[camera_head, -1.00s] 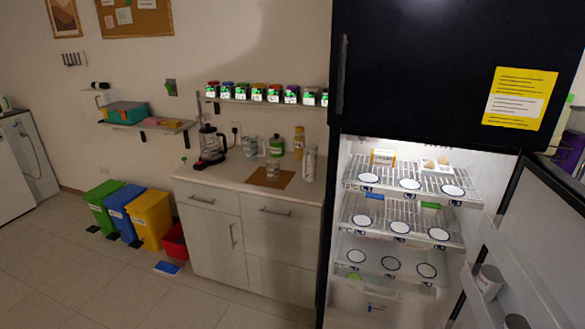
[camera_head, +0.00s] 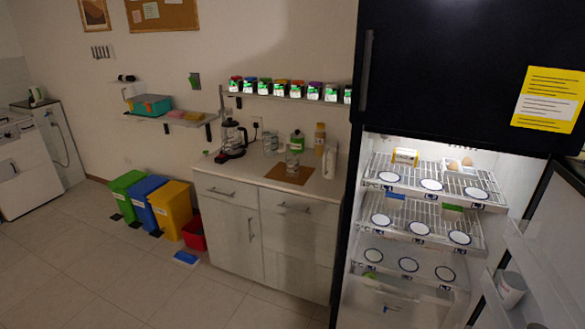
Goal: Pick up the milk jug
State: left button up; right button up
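A white, bottle-like container (camera_head: 329,163) stands upright at the right end of the counter (camera_head: 232,178), close to the fridge's side. It is the thing that looks most like a milk jug, but it is too small to be sure. A grey-white cylindrical container (camera_head: 511,289) sits in the open fridge door. Neither of my grippers is in view, and nothing is seen touching these containers.
The black fridge (camera_head: 450,70) is open, its wire shelves holding round white discs, a yellow-and-white pack (camera_head: 405,156) and eggs. A coffee maker (camera_head: 232,139), glassware and bottles share the counter. Coloured bins (camera_head: 170,206) stand left. The floor (camera_head: 100,275) in front is clear.

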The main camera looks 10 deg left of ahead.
aim_at(331, 147)
jog(key=i+z, duration=0.1)
jog(key=z, duration=0.35)
jog(key=i+j+z, duration=0.1)
jog(key=z, duration=0.3)
jog(key=j+z, duration=0.2)
jog(key=z, duration=0.25)
jog(key=i+j+z, duration=0.2)
jog(key=j+z, duration=0.2)
jog(key=j, duration=0.25)
jog(key=i+j+z, duration=0.2)
jog(key=j, duration=0.15)
jog(key=j+z, duration=0.2)
jog(key=j, duration=0.85)
